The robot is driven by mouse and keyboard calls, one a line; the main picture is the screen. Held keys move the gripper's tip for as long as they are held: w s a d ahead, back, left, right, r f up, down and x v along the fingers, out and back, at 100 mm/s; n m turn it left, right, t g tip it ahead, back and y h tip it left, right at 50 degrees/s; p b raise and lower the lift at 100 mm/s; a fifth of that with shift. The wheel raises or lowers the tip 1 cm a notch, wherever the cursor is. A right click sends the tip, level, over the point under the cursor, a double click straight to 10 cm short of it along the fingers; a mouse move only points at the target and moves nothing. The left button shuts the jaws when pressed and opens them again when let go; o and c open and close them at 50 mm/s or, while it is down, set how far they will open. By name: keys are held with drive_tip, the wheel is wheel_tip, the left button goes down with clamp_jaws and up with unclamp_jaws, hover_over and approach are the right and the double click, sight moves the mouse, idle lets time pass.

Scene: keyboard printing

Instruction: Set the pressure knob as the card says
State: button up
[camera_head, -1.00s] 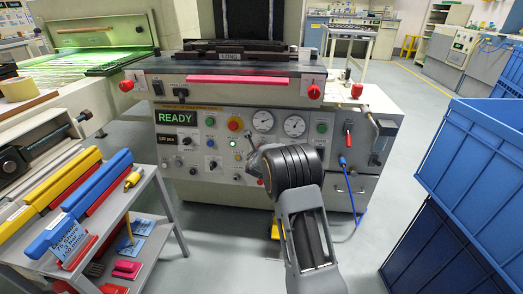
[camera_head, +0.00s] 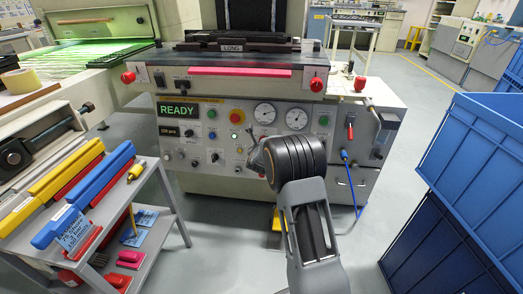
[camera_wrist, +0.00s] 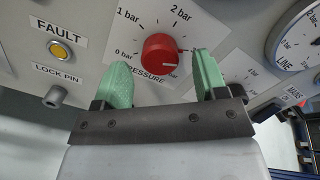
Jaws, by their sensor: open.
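The red round pressure knob (camera_wrist: 160,54) is on the press's grey panel in the wrist view, with "0 bar", "1 bar" and "2 bar" marks around it. Its pale pointer line points roughly right in that view. My gripper (camera_wrist: 164,78) is open, with one green finger on each side of the knob's lower part. I cannot tell if either finger touches it. The right finger hides part of the scale. In the head view, my black and grey arm hides the knob. A blue card (camera_head: 75,232) with small lettering hangs on the shelf cart; its pressure line is not clearly legible.
A lock pin (camera_wrist: 55,97), a yellow fault button (camera_wrist: 61,50) and a line gauge (camera_wrist: 298,38) are near the knob. The shelf cart (camera_head: 160,215) stands left, blue crates (camera_head: 465,170) right. Floor shows between them.

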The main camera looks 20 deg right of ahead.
drive_tip(key=p+v, duration=0.2)
drive_tip(key=v, duration=1)
drive_tip(key=shift+p, duration=0.4)
idle(1.7)
